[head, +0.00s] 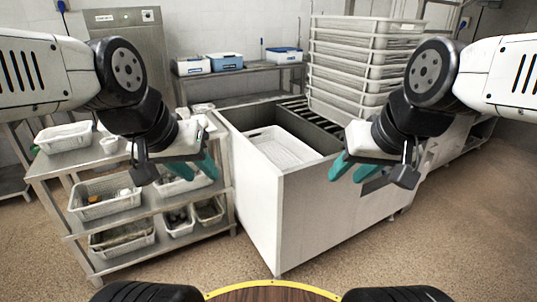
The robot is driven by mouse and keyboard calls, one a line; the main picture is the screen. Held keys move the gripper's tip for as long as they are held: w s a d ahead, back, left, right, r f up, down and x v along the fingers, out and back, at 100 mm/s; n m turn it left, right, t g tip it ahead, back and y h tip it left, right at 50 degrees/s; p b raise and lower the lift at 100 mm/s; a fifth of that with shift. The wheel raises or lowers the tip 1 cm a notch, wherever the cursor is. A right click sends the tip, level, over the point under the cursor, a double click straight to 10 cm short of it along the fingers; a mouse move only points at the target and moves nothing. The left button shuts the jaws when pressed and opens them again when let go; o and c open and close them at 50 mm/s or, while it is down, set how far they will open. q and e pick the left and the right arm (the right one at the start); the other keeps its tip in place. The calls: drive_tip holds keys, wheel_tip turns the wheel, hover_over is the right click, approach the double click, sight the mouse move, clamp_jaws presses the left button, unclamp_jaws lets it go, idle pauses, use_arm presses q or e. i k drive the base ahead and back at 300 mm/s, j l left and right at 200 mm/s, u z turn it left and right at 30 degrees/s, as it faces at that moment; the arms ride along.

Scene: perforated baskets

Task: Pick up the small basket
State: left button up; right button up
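Several white perforated baskets stand on the metal shelf rack at the left, and I cannot tell for sure which is the small basket.
A white open-topped cabinet (310,225) stands in the middle with a white tray (283,146) in it. A tall stack of white crates (366,62) rises behind. The rack's middle shelf holds a filled basket (104,198). The brown floor (470,220) at the right is clear.

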sight(45, 139)
drive_tip(key=u, duration=1.55)
drive_tip(key=i+z, duration=0.1)
drive_tip(key=i, duration=0.45)
drive_tip(key=i+j+z, duration=0.1)
drive_tip(key=i, duration=0.4)
drive_tip(key=i+j+z, duration=0.1)
drive_tip(key=i, duration=0.45)
drive_tip(key=i+j+z, duration=0.1)
drive_tip(key=i+j, duration=0.15)
drive_tip(key=i, duration=0.3)
drive_tip(key=i+j+z, duration=0.1)
drive_tip(key=i, duration=0.4)
drive_tip(key=j, duration=0.1)
